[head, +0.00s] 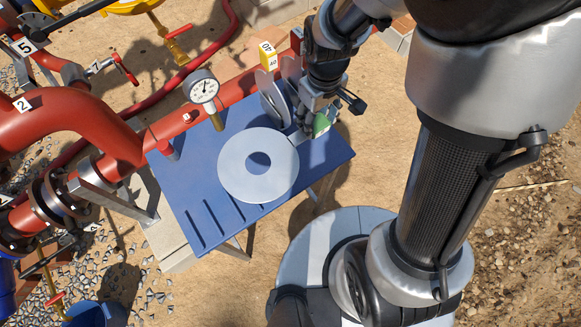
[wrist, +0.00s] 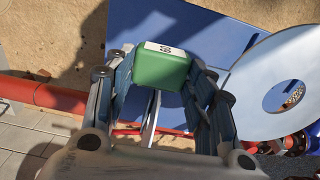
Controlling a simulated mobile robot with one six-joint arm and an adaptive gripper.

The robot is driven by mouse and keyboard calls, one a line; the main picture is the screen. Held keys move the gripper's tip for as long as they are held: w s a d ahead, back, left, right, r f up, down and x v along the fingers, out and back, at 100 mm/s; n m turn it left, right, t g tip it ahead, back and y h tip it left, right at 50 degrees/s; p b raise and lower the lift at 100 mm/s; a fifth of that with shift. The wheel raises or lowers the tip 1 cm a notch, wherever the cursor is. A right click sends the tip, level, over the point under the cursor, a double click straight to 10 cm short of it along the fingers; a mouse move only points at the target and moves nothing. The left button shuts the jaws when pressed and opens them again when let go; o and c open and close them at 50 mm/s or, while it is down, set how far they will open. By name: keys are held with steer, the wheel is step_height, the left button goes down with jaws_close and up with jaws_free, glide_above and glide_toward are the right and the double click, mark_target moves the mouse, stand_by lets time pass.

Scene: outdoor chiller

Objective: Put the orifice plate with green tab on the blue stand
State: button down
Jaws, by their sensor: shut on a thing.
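The orifice plate with green tab (head: 235,178) is a large pale grey disc with a round central hole. Its handle runs up right to the green tab (head: 321,124). My gripper (head: 318,112) is shut on this tab. In the wrist view the green tab (wrist: 160,70), with a white label, sits between the fingers, and the disc (wrist: 252,75) extends to the right. The blue stand (head: 215,222) has a flat top with several slots at its front left. The disc appears to be over the stand; its height above the top is unclear.
Grey plates (head: 272,108) stand upright at the back of the stand, beside my gripper, one with a yellow tab (head: 267,56) marked 40. A pressure gauge (head: 204,88) stands at the stand's back left. Red pipes (head: 60,125) run along the left.

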steer(key=shift+s+d+r, duration=0.25)
steer(key=shift+d+r, duration=0.05)
steer(key=shift+r, duration=0.3)
steer(key=shift+s+d+r, duration=0.2)
steer(key=shift+d+r, duration=0.05)
steer(key=shift+r, duration=0.3)
step_height(320, 180, down, 20)
steer(key=b, duration=0.7)
steer(key=shift+r, duration=0.2)
steer(key=c, duration=0.7)
jaws_free()
